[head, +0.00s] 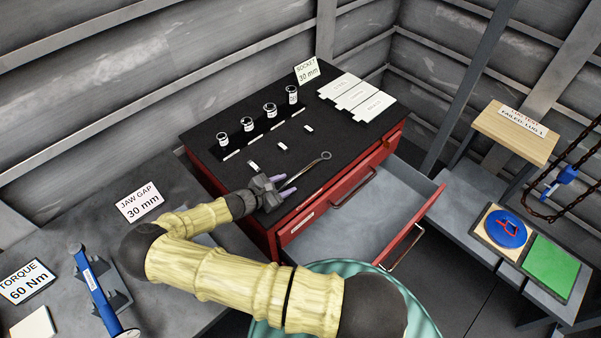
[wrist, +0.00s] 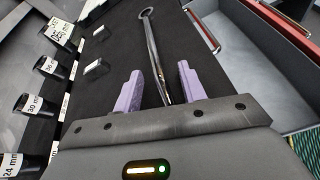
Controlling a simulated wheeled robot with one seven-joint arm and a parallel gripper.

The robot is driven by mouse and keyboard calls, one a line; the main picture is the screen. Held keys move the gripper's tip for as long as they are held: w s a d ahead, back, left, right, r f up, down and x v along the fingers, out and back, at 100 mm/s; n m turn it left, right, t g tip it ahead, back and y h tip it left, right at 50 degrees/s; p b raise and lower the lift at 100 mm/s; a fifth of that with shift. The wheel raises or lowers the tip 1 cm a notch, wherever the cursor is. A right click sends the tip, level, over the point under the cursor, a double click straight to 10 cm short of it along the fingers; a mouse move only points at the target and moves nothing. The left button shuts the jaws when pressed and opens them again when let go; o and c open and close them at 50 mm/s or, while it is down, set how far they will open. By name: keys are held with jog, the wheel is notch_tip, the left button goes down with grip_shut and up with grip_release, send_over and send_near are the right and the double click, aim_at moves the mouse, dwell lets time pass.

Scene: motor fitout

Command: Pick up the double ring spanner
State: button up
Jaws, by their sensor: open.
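The double ring spanner (head: 308,169) is a slim metal bar lying on the black top of the red tool chest, near its front edge. In the wrist view the spanner (wrist: 153,50) runs away from me, its far ring at the top and its near end between or just below my fingers. My gripper (head: 283,186) is above the chest top at the near end of the spanner. In the wrist view its two purple fingers (wrist: 160,90) are apart, one on each side of the shaft. The near ring is hidden by the gripper body.
Several sockets (head: 270,110) stand in a row on the chest (head: 215,136), with small white labels near them. White cards (head: 357,97) lie at the back. An open drawer (head: 345,222) juts out at the front right. A blue torque wrench (head: 97,292) lies on the left bench.

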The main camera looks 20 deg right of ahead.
jog(key=shift+c, duration=0.2)
grip_shut()
jog(key=shift+r, duration=0.1)
dwell(0.4)
notch_tip(320, 180, up, 18)
jog(key=b, duration=0.5)
jog(key=shift+b, duration=0.3)
